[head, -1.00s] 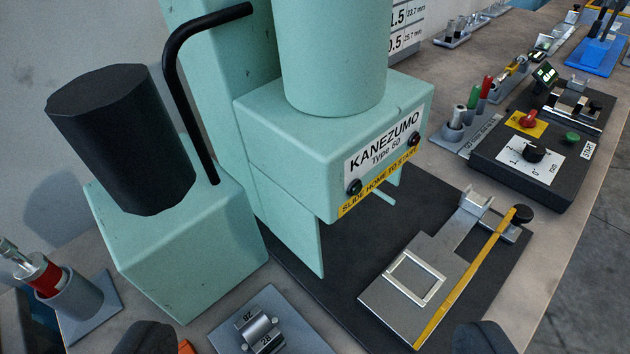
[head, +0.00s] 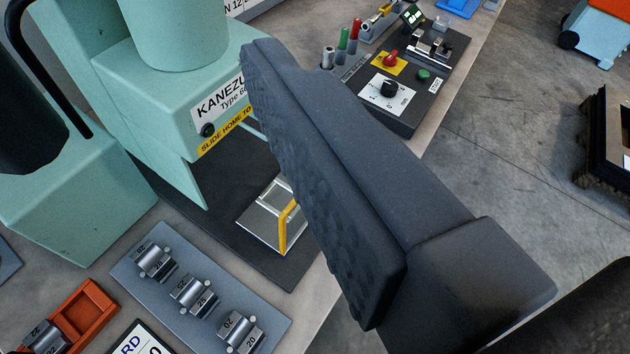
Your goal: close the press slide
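The mint-green press (head: 165,95) stands at the left in the head view, with part of its name plate and its yellow "SLIDE HOME TO" label showing. The press slide (head: 262,228) is a grey metal plate with a pale square frame and a yellow strip (head: 289,225). It sticks out in front of the press over the black base. A large dark finger of my gripper (head: 325,170) crosses the middle of the view. It hides the slide's right part, including its end knob. I cannot see the second finger clearly, nor whether the finger touches the slide.
A control box (head: 400,90) with a red knob and green button stands beyond my gripper. A grey tray (head: 215,308) of marked metal pieces and an orange tray (head: 92,314) lie at the front left. The bench edge runs diagonally, with open floor to its right.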

